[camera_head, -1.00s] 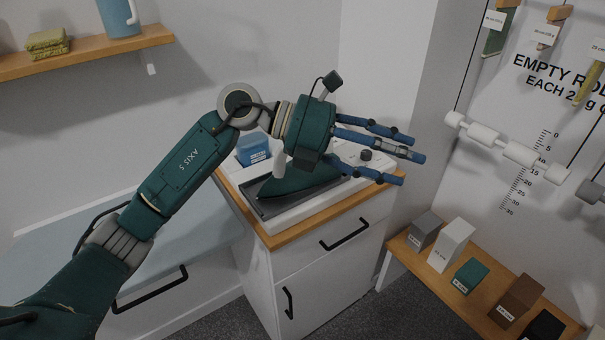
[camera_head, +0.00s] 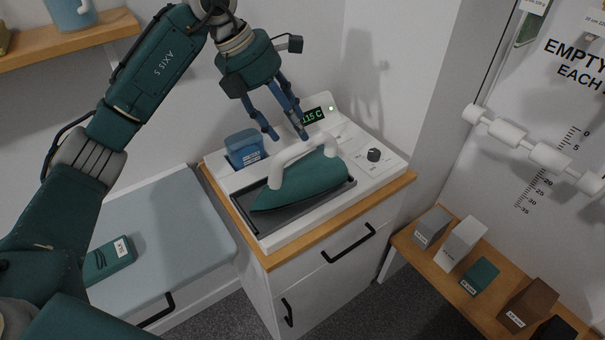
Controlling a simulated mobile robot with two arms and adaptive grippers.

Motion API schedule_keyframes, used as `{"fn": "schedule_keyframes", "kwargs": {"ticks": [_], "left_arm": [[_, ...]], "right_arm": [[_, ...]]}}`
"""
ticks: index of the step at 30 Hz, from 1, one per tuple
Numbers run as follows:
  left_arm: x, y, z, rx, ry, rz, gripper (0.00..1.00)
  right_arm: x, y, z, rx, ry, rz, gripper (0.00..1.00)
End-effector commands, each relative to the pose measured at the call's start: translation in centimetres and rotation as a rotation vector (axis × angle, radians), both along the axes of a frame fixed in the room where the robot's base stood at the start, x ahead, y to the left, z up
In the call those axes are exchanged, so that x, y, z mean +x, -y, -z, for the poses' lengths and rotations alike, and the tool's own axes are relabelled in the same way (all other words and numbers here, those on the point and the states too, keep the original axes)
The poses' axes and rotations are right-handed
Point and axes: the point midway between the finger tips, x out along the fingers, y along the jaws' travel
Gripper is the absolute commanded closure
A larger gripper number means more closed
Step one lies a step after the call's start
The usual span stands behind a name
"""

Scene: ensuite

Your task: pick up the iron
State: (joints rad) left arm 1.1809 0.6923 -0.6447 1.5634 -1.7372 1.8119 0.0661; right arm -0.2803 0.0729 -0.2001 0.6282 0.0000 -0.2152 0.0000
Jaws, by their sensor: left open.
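The iron (camera_head: 308,185) has a dark green body and a white handle (camera_head: 305,155). It rests on a dark plate in the white station (camera_head: 375,188) on top of the small cabinet. My left gripper (camera_head: 287,136) is open, its blue fingers pointing down just above and behind the iron's handle. It holds nothing, and I cannot tell whether a fingertip touches the handle. My right gripper does not show.
A blue box (camera_head: 245,147) stands at the station's left, close to my fingers. The station has a lit display (camera_head: 313,115) and a black knob (camera_head: 374,155). A padded bench (camera_head: 185,225) is at left; a low shelf (camera_head: 408,245) with several blocks is at right.

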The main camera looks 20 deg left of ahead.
Motion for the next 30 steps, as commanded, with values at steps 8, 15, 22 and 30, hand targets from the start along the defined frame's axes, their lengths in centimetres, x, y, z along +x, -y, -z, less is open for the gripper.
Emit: {"fn": "schedule_keyframes", "kwargs": {"ticks": [8,15,22,30], "left_arm": [[0.5,1.0,2.4,-0.001,-0.002,0.0,0.47],[1.0,1.9,5.6,-0.003,-0.002,0.001,0.47],[1.3,2.3,7.0,-0.002,0.001,0.0,0.47],[1.3,2.3,7.0,-0.002,0.001,0.0,0.47]], "right_arm": [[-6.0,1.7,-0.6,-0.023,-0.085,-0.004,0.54],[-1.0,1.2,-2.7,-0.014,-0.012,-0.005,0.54],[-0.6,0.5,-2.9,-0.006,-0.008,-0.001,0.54],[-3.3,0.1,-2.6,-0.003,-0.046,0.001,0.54]]}}
